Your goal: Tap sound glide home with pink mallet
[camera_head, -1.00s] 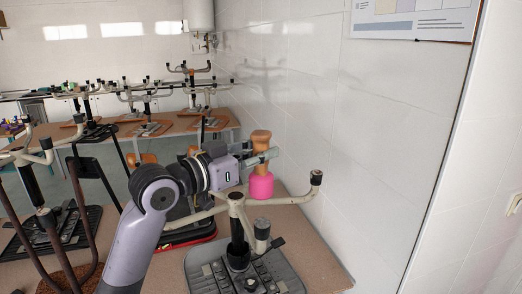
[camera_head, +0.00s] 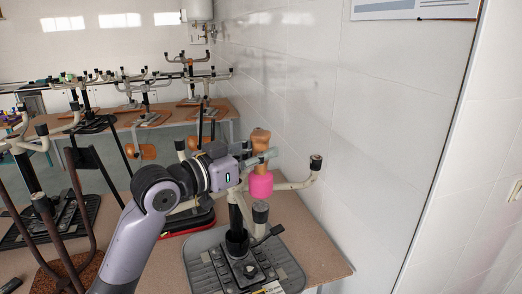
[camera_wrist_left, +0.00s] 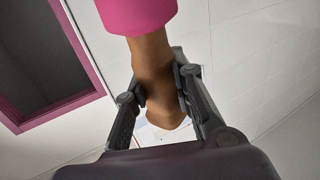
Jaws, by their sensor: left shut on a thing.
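The pink mallet has a pink head (camera_head: 261,186) and a brown wooden handle (camera_head: 260,145). My left gripper (camera_head: 262,159) is shut on the handle, with the head hanging below it. The left wrist view also shows the handle (camera_wrist_left: 152,65) between the fingers (camera_wrist_left: 160,92) and the pink head at the top edge. A stripped chair frame (camera_head: 292,186) stands upside down under the mallet. One pale leg ends in a dark glide (camera_head: 316,162) to the right of the mallet head. Another end (camera_head: 260,212) shows just below the head. I cannot tell whether they touch. My right gripper is not in view.
The chair's grey base (camera_head: 207,262) rests on a brown table (camera_head: 318,258). A white tiled wall (camera_head: 340,120) stands close on the right. More stripped chairs (camera_head: 145,100) stand on tables behind. A nearer chair frame (camera_head: 30,165) is at the left.

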